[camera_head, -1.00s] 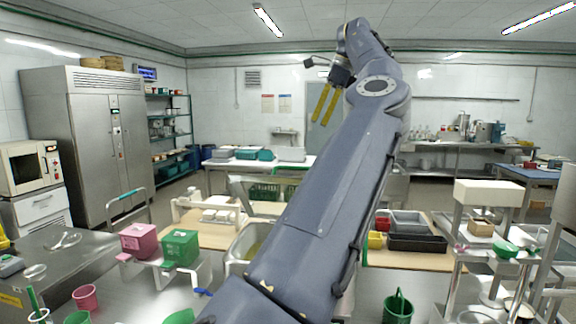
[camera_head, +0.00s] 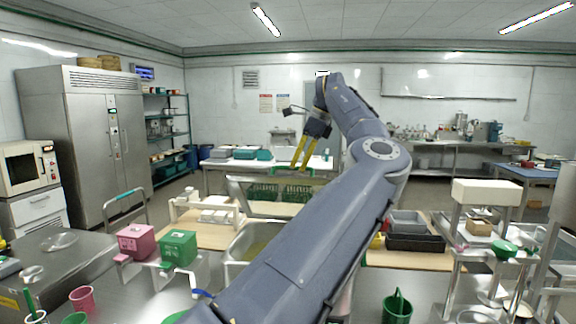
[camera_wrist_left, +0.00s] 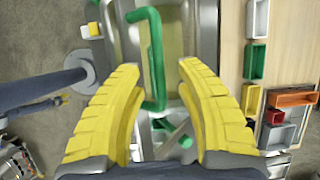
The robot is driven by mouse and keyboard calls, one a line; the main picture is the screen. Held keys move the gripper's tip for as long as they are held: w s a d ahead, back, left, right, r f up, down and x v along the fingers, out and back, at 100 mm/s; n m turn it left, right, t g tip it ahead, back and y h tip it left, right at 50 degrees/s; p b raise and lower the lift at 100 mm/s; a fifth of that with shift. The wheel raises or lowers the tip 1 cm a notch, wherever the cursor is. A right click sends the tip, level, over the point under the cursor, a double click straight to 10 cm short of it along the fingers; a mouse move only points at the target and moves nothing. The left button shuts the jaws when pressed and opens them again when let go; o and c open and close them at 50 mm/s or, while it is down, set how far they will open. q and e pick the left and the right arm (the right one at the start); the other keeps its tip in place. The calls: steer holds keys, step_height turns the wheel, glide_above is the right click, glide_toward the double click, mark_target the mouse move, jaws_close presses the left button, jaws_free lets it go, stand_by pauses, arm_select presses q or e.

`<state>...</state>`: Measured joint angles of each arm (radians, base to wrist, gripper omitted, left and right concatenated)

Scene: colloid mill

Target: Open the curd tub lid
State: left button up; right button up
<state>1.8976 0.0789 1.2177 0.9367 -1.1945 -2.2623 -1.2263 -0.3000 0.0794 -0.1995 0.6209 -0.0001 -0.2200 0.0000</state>
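My left gripper (camera_head: 303,153) reaches forward over the metal tub area, with its yellow fingers pointing down. In the left wrist view the fingers (camera_wrist_left: 160,66) stand apart, open and empty. A green bar handle (camera_wrist_left: 156,60) shows in the gap between the fingertips, with space on both sides; its distance below them is unclear. Around it is a metal-rimmed, olive panel (camera_wrist_left: 175,35), apparently the curd tub lid. The open metal tub (camera_head: 238,250) with yellowish contents stands nearer, partly hidden by my arm. My right gripper is not in view.
Pink (camera_head: 136,241) and green (camera_head: 178,248) boxes stand on the left. Grey and black trays (camera_head: 415,241) sit on the wooden board to the right. A metal press frame (camera_head: 485,192) stands farther right. The air around the gripper looks clear.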

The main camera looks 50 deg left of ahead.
arm_select(q)
steer(key=shift+a+f, duration=0.1)
steer(key=shift+f, duration=0.2)
jaws_close()
stand_by(0.6)
